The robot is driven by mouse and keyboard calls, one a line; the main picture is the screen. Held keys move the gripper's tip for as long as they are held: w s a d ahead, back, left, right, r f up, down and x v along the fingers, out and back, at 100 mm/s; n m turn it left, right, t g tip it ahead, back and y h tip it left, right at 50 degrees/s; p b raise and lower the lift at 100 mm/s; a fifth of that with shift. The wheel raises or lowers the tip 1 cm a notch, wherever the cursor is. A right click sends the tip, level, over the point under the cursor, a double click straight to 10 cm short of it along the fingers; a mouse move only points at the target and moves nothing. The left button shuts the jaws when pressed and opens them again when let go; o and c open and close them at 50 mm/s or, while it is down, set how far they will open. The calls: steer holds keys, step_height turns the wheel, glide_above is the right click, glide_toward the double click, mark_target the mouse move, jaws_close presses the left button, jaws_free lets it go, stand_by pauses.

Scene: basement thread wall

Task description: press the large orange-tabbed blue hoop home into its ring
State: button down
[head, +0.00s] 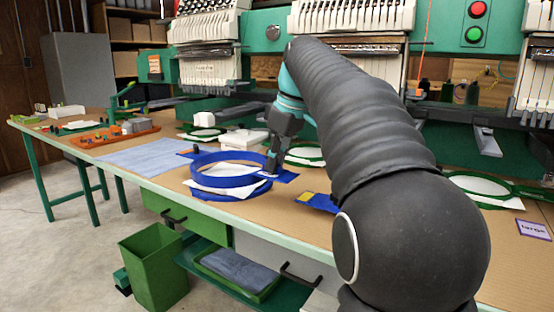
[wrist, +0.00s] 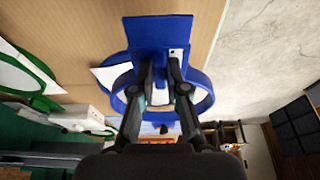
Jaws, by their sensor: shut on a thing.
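The blue hoop (head: 228,182) is above the blue ring (head: 232,195) on the table, with white cloth (head: 225,170) showing between and around them. A gap shows between the two in the head view, but I cannot tell whether they touch at the far side. My gripper (head: 272,168) is shut on the hoop at its right side; in the wrist view my fingertips (wrist: 162,62) close near a blue plate (wrist: 158,35). A small orange patch shows near the left end of the hoop. The fingers hide the exact grip.
A blue piece with a yellow tab (head: 307,197) lies to the right, partly behind my arm. Green hoops (head: 478,185) with white cloth lie farther right. A grey-blue cloth (head: 150,156) and an orange tray (head: 114,134) lie left. Embroidery machines stand behind. A green bin (head: 158,268) stands below.

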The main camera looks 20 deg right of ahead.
steer(key=shift+w+d+f+p, duration=0.1)
steer(key=shift+w+f, duration=0.1)
steer(key=shift+w, duration=0.5)
steer(key=shift+w+d+f+p, duration=0.1)
steer(key=shift+w+f, duration=0.15)
steer(key=shift+w, duration=0.4)
steer(key=shift+w+d+f+p, duration=0.1)
steer(key=shift+w+f, duration=0.1)
steer(key=shift+w, duration=0.5)
steer(key=shift+w+f, duration=0.45)
steer(key=shift+f, duration=0.35)
steer(key=shift+d+f, duration=0.25)
steer(key=shift+d, duration=0.1)
steer(key=shift+f, duration=0.45)
steer(key=shift+s+a+r, duration=0.1)
steer(key=shift+a, duration=0.05)
stand_by(0.9)
steer(key=shift+f, duration=0.4)
stand_by(0.9)
steer(key=c, duration=1.1)
jaws_free()
